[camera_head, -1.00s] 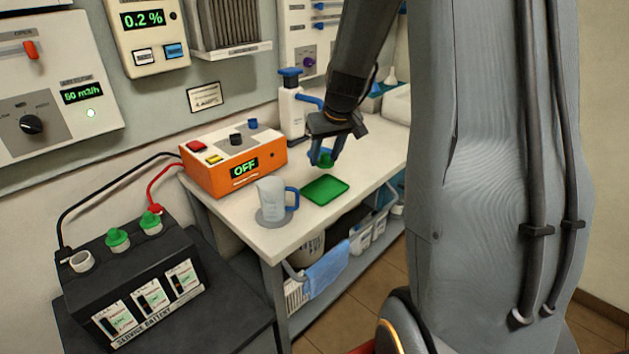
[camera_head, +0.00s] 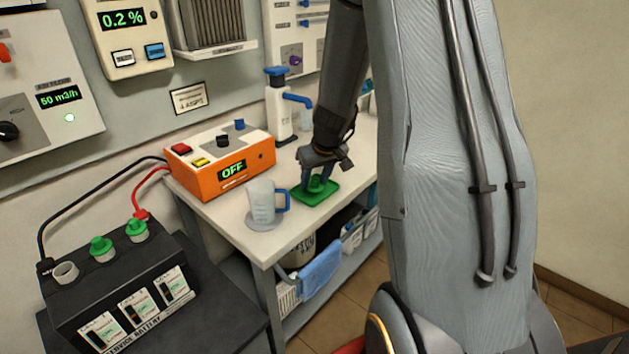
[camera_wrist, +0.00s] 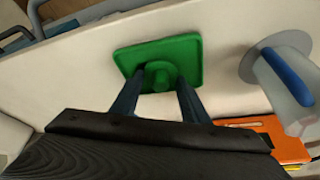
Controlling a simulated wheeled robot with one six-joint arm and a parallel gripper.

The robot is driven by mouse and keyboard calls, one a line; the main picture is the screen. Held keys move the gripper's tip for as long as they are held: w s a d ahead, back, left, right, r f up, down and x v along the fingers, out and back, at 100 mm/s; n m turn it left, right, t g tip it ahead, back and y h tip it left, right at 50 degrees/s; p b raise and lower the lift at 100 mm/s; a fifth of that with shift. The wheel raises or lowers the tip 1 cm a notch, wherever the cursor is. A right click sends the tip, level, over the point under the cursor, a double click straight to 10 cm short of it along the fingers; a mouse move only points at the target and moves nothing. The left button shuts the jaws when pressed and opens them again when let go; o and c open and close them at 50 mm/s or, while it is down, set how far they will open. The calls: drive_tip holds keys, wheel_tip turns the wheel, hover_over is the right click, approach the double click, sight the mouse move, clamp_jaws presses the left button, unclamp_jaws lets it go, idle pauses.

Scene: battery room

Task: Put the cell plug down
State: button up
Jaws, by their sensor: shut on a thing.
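The green cell plug (camera_head: 316,183) is between the fingers of my gripper (camera_head: 318,186), directly over the green tray (camera_head: 326,194) on the white bench. In the wrist view the plug (camera_wrist: 158,75) shows between the two fingers, with the flat green tray (camera_wrist: 190,52) behind it. My gripper (camera_wrist: 157,100) is shut on the plug. The plug is at or just above the tray's surface; I cannot tell whether it touches. The service battery (camera_head: 120,280) at lower left has two green plugs fitted and one open white-rimmed cell (camera_head: 65,272).
A clear jug with a blue handle (camera_head: 262,202) stands on a round grey mat left of the tray. The orange charger (camera_head: 220,165) reads OFF behind it. A blue-topped pump bottle (camera_head: 279,115) stands at the back. A blue towel (camera_head: 321,268) hangs at the bench's front.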

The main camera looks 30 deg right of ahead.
drive_tip(key=shift+f, duration=0.15)
drive_tip(key=o, duration=1)
drive_tip(key=shift+r, duration=0.2)
drive_tip(key=shift+s+r, duration=0.1)
drive_tip(key=shift+r, duration=0.2)
drive_tip(key=v, duration=1.1)
drive_tip(key=s+a+f+g, duration=0.1)
drive_tip(key=s+a, duration=0.4)
drive_tip(key=s, duration=0.1)
drive_tip(key=s+a+f+g, duration=0.1)
drive_tip(key=s+a+f, duration=0.1)
drive_tip(key=s+a, duration=0.4)
drive_tip(key=s+a+f+g, duration=0.1)
drive_tip(key=s+a, duration=0.5)
drive_tip(key=shift+s+f+n+b, duration=0.25)
drive_tip(key=shift+f+n+b, duration=0.05)
drive_tip(key=shift+f, duration=0.05)
